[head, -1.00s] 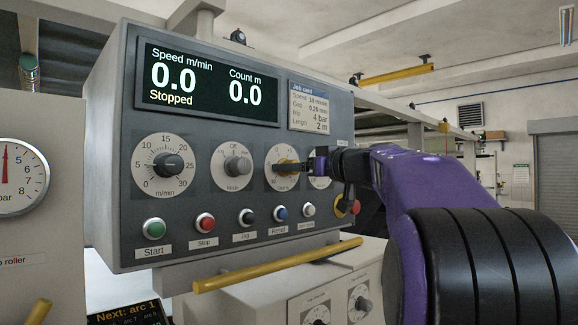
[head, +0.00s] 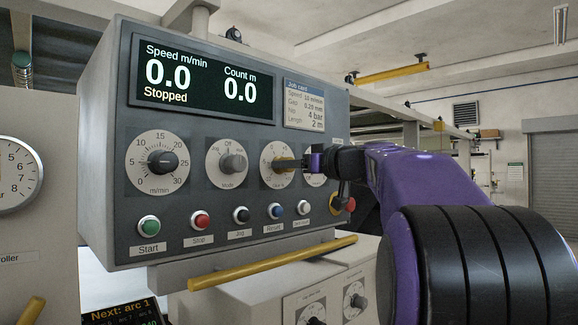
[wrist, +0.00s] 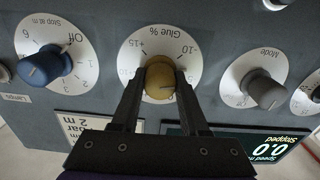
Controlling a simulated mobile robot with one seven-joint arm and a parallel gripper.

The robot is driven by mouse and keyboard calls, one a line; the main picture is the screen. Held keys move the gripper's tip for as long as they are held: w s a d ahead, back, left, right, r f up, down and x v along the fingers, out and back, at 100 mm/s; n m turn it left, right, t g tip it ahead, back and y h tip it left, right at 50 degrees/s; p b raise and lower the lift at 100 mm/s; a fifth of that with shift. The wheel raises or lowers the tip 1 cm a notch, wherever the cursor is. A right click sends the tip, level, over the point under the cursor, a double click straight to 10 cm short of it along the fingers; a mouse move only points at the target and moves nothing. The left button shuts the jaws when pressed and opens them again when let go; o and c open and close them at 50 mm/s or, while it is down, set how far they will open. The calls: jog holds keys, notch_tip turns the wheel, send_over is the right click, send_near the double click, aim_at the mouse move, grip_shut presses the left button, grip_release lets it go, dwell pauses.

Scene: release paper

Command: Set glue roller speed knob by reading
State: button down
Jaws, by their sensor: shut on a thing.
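The yellow glue knob (wrist: 160,84) sits on a white dial (wrist: 131,55) marked "Glue %", with +15 and -10 readable; the wrist view shows it upside down. My gripper (wrist: 160,76) is shut on this knob, one finger on each side. In the head view my gripper (head: 302,163) reaches the knob (head: 285,164) from the right and covers part of its dial. The knob's exact setting cannot be read. The display (head: 205,80) shows speed 0.0, count 0.0 and "Stopped".
A job card (head: 303,105) is beside the display. The black m/min knob (head: 162,161) and grey mode knob (head: 233,163) are left of the glue knob. Below are several push buttons (head: 201,220) and a yellow bar (head: 270,263). A blue knob (wrist: 46,66) is beside my gripper.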

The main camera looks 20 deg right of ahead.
jog(key=shift+m, duration=0.3)
jog(key=m+b, duration=0.1)
jog(key=m, duration=0.1)
jog(key=shift+m, duration=0.4)
jog(key=m, duration=0.3)
jog(key=shift+m, duration=0.3)
jog(key=m, duration=0.4)
jog(key=shift+m+p, duration=0.45)
jog(key=shift+m, duration=1.45)
jog(key=shift+c, duration=2.1)
grip_release()
